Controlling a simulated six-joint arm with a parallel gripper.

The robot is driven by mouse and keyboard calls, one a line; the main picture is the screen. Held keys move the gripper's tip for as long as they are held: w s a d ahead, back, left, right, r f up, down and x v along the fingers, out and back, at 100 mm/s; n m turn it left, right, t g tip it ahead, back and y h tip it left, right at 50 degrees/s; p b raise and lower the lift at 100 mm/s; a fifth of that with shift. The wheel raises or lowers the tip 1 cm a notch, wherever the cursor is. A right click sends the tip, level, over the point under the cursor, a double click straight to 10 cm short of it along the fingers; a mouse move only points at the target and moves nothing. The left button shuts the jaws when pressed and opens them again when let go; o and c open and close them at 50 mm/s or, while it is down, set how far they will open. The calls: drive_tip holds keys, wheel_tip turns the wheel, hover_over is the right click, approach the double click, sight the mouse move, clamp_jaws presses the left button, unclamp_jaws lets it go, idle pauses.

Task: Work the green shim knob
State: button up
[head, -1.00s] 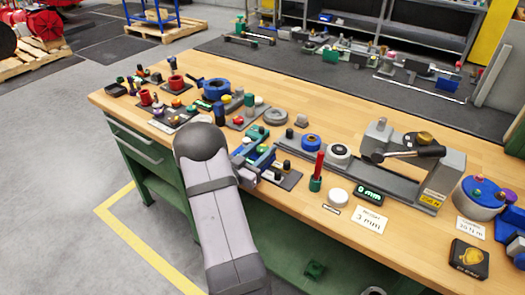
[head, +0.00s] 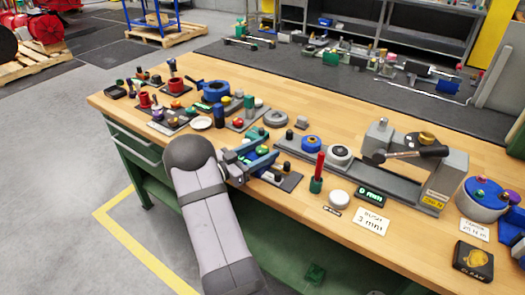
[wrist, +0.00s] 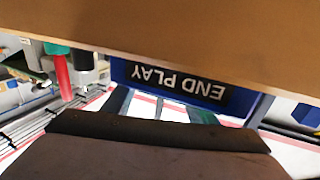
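A small green knob (head: 262,150), which looks like the green shim knob, shows among the fixture parts at the middle of the bench, right beside my gripper (head: 251,163). My gripper reaches over this fixture from the left, and its end partly hides it. Whether the fingers touch the knob, or are open or shut, I cannot tell. In the wrist view an upside-down "END PLAY" plate (wrist: 178,82) in blue and black is close in front. Dark parts fill the bottom there, and I cannot make out the knob.
A long grey rail fixture (head: 385,180) lies behind. Bare wood (head: 300,110) shows further back.

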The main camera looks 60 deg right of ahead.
sight(259, 155)
drive_tip(key=shift+n+t, duration=0.3)
drive_tip(key=shift+t, duration=0.2)
drive_tip(key=shift+r+n+t+h+p, duration=0.1)
drive_tip(key=shift+n+t+h+p, duration=0.2)
drive_tip(key=shift+n+t+p, duration=0.7)
drive_tip(key=n+t, duration=0.2)
drive_tip(key=t, duration=0.2)
drive_tip(key=shift+p, duration=0.3)
drive_tip(key=a, duration=0.2)
drive_tip(key=a+b, duration=0.1)
drive_tip(key=a, duration=0.2)
drive_tip(key=a+b, duration=0.1)
drive_tip(key=a, duration=0.1)
drive_tip(key=shift+s+a+f, duration=0.25)
drive_tip(key=shift+a+f, duration=0.05)
drive_tip(key=w+a+m+t+b, duration=0.1)
drive_tip(key=w, duration=0.1)
drive_tip(key=w+a+r+m+t+b, duration=0.1)
drive_tip(key=w+t, duration=0.1)
drive_tip(key=w+a+r+m+t+b, duration=0.1)
drive_tip(key=w+m, duration=0.1)
drive_tip(key=shift+w+r+t, duration=0.1)
drive_tip(key=shift+w+t, duration=0.2)
drive_tip(key=shift+w, duration=0.1)
drive_tip(key=w+a+f+m+t+y+b, duration=0.5)
drive_tip(key=w+a+f+m+y+b, duration=0.3)
drive_tip(key=b, duration=1.3)
drive_tip(key=shift+w+a+f+m+t+y, duration=0.3)
drive_tip(key=shift+w+a+f+m, duration=0.3)
drive_tip(key=shift+w+a+f, duration=1.2)
